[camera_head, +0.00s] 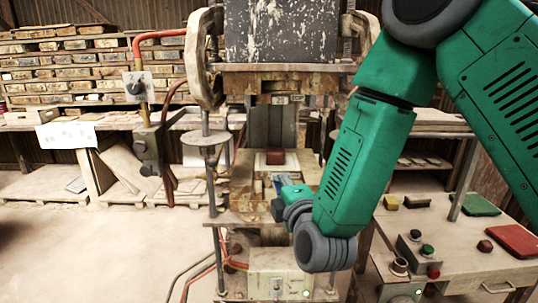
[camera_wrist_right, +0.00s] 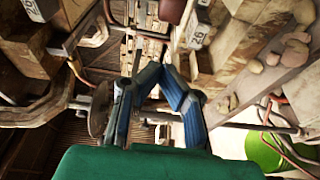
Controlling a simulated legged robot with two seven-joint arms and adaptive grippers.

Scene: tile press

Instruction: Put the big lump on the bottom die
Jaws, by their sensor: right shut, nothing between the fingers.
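A reddish-brown block, which looks like the big lump (camera_head: 275,157), sits on top of the bottom die (camera_head: 240,190) in the middle of the press. In the right wrist view the lump (camera_wrist_right: 172,10) shows at the top edge, apart from my fingers. My right gripper (camera_head: 277,187) is at the front of the die, below and in front of the lump in the head view. Its blue fingers (camera_wrist_right: 160,68) are closed together at the tips with nothing between them. My forearm hides the die's right side. My left gripper is not in view.
The upper die (camera_head: 288,84) hangs above the lump with an open gap between. Press posts and a lever box (camera_head: 150,150) stand at the left. A side table (camera_head: 462,262) with buttons and red and green pads is at the right.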

